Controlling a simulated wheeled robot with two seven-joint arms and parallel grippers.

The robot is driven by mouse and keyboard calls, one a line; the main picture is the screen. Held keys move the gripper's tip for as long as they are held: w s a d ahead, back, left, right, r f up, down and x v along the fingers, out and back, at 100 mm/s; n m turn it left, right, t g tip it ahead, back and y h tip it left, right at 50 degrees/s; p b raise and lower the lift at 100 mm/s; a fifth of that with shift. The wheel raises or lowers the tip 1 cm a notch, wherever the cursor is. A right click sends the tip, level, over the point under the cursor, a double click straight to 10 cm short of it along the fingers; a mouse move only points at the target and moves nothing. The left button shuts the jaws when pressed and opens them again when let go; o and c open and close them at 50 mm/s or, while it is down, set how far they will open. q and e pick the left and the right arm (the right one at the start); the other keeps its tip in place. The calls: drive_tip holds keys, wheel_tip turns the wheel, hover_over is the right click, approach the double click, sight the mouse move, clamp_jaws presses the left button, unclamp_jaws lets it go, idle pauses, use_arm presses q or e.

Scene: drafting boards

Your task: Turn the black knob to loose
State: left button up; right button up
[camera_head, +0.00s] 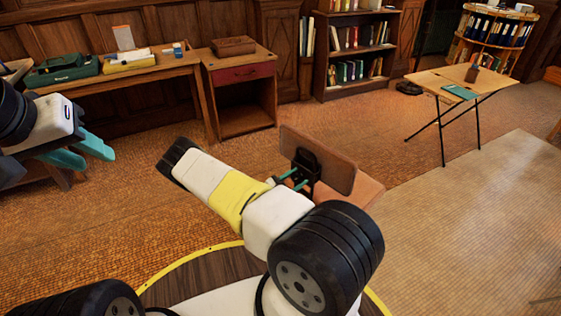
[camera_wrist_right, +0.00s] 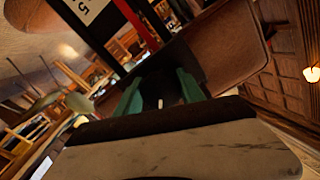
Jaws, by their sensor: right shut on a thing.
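A brown tilted panel (camera_head: 335,162) stands just beyond my right gripper, with a black part (camera_head: 305,158), seemingly the black knob, on its near face. My right gripper (camera_head: 297,179) has its teal fingers on either side of this black part, shut on it. In the right wrist view, the fingers (camera_wrist_right: 160,95) close around a dark shape that is too dim to read in detail. The knob's setting cannot be read. My left gripper (camera_head: 82,152) hangs at the left edge, its teal fingers apart and nothing between them.
A brown surface (camera_head: 362,192) lies below the panel. A wooden desk (camera_head: 135,75) and a red-drawer cabinet (camera_head: 240,75) stand along the back wall. A folding table (camera_head: 475,82) stands at the right.

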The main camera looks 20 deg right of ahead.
drive_tip(key=shift+n, duration=0.8)
drive_tip(key=o, duration=1.4)
drive_tip(key=shift+c, duration=0.2)
drive_tip(key=v, duration=0.8)
drive_tip(key=shift+d, duration=0.1)
